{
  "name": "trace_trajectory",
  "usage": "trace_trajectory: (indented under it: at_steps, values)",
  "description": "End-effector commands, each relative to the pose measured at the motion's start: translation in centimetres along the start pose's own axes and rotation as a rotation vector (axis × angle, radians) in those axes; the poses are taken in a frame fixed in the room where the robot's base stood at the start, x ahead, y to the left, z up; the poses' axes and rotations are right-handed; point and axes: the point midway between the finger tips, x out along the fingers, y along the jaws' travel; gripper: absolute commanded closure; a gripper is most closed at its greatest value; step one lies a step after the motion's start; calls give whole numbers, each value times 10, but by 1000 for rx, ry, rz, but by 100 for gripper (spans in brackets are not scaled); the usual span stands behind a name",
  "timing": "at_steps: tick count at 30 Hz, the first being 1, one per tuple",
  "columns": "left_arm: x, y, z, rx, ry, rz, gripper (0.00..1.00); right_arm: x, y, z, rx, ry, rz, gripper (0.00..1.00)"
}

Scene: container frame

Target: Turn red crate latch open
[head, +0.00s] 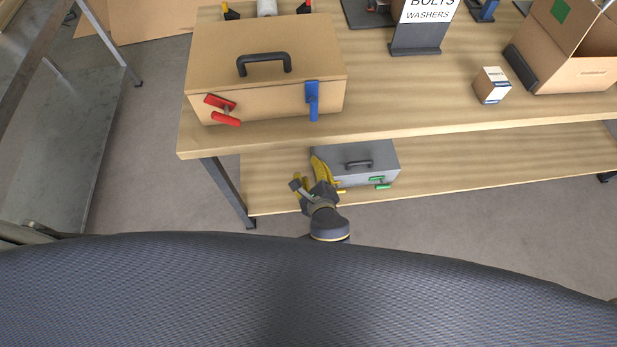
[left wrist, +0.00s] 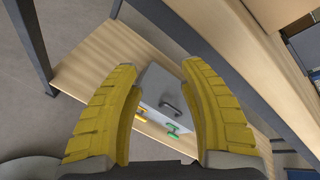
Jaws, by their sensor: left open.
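The tan crate (head: 262,62) stands on the left end of the wooden tabletop, lid closed, with a black handle on top. Its red latch (head: 225,119) is at the left of the front face and looks slightly tilted, in two red parts with a small gap. Its blue latch (head: 312,102) stands upright at the right. My left gripper (head: 306,166) is open and empty, with yellow fingers, below the tabletop in front of the lower shelf and well below the red latch. In the left wrist view, its fingers (left wrist: 160,66) are spread and the red latch is not visible. My right gripper is not in view.
A grey box (head: 366,158) with green and yellow latches sits on the lower shelf, beside my left gripper. The tabletop's front edge (head: 400,138) lies between gripper and crate. A small carton (head: 492,85) and an open cardboard box (head: 575,72) stand at the right.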

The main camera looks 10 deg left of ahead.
Motion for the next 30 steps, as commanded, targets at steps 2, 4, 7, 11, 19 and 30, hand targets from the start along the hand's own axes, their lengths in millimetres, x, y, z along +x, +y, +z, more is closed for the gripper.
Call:
trace_trajectory:
  at_steps: [2, 4, 7, 11, 19, 30]
  values:
    - [4, 6, -9, -20, 24, 5, 59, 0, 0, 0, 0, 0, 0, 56]
    - [8, 9, -17, -38, 46, 8, 59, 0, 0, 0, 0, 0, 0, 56]
    - [12, 14, -26, -61, 70, 13, 59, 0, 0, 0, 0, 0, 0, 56]
    - [15, 19, -33, -83, 92, 18, 59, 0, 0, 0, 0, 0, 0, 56]
    - [18, 23, -40, -102, 111, 23, 59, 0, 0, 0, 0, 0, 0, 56]
    - [18, 23, -40, -102, 111, 23, 59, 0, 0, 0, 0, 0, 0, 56]
